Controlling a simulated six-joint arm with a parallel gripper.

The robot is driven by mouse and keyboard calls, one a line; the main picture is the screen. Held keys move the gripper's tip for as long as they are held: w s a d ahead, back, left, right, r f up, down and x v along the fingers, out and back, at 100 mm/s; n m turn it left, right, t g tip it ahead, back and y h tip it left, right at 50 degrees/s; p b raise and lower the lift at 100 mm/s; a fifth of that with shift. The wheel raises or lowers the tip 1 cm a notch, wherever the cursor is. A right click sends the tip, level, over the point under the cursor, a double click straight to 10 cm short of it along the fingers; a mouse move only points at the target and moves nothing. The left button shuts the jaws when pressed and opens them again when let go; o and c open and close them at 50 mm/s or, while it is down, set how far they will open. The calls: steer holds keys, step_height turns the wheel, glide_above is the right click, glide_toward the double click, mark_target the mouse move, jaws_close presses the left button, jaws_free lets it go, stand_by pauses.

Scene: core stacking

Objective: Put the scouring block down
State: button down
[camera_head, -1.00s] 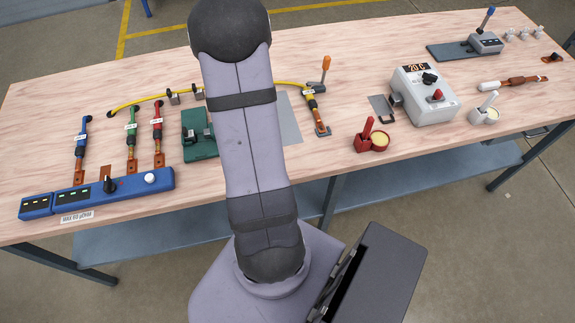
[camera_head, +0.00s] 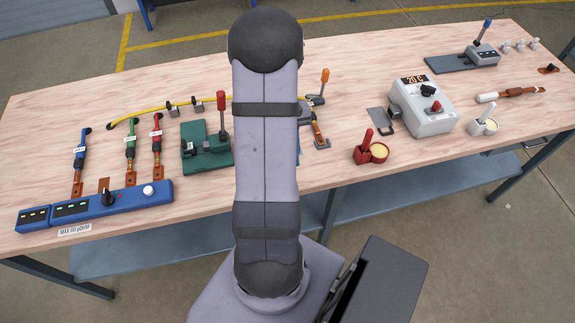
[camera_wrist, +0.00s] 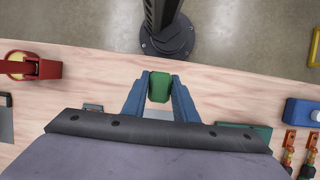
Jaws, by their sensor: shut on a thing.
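The scouring block (camera_wrist: 159,87), a small green block, sits between the two blue fingers of my gripper (camera_wrist: 160,90) in the wrist view. The fingers are shut on it from both sides. The light wooden bench top shows around and behind it. A pale grey patch (camera_wrist: 158,114) shows between the fingers just below the block in the picture. I cannot tell how high the block is above the bench. In the head view my arm hides the gripper and block.
Left of my arm stand a green fixture with a red handle (camera_head: 205,150) and a blue meter (camera_head: 110,202). To the right are an orange-handled tool (camera_head: 321,88), a red pot (camera_head: 379,152) and a white control box (camera_head: 422,107). A yellow cable (camera_head: 145,115) runs behind.

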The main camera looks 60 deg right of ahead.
steer(key=shift+f+p, duration=0.55)
steer(key=shift+f, duration=1.95)
steer(key=shift+f, duration=0.15)
steer(key=c, duration=1.4)
jaws_free()
steer(key=b+v, duration=0.3)
steer(key=v, duration=0.9)
steer(key=shift+r, duration=0.2)
steer(key=shift+a, duration=0.1)
